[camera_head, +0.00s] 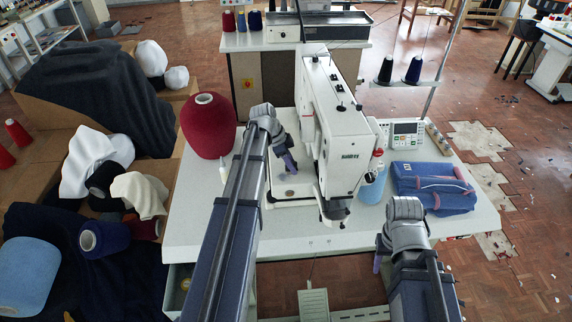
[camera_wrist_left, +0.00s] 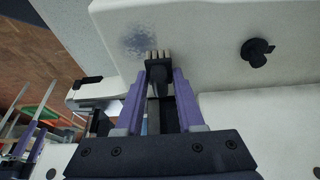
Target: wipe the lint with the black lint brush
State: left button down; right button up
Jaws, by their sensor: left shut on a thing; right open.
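My left gripper (camera_head: 290,165) reaches over the white machine bed beside the sewing head. In the left wrist view its purple fingers (camera_wrist_left: 158,85) are shut on the black lint brush (camera_wrist_left: 157,72), whose pale bristles point away from the gripper. The lint (camera_wrist_left: 139,41) is a fuzzy grey-blue patch on the white surface, just beyond and slightly left of the bristle tips. I cannot tell whether the bristles touch the surface. My right gripper (camera_head: 378,262) is open at the table's front edge, partly hidden by its own arm.
The white sewing machine (camera_head: 336,130) stands right of my left gripper. A red yarn cone (camera_head: 208,125) is on the left, a blue folded cloth (camera_head: 432,188) on the right. A small black knob (camera_wrist_left: 257,52) sticks up near the lint. The table front (camera_head: 310,236) is clear.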

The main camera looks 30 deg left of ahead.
pick_arm(q)
jog(key=shift+w+r+p, duration=0.1)
jog(key=shift+r+p, duration=0.25)
jog(key=shift+p, duration=0.15)
notch_tip(320, 180, up, 5)
jog(key=p, duration=0.5)
jog(key=shift+r, duration=0.1)
notch_tip(320, 180, up, 3)
jog(key=p, duration=0.3)
dwell(0.5)
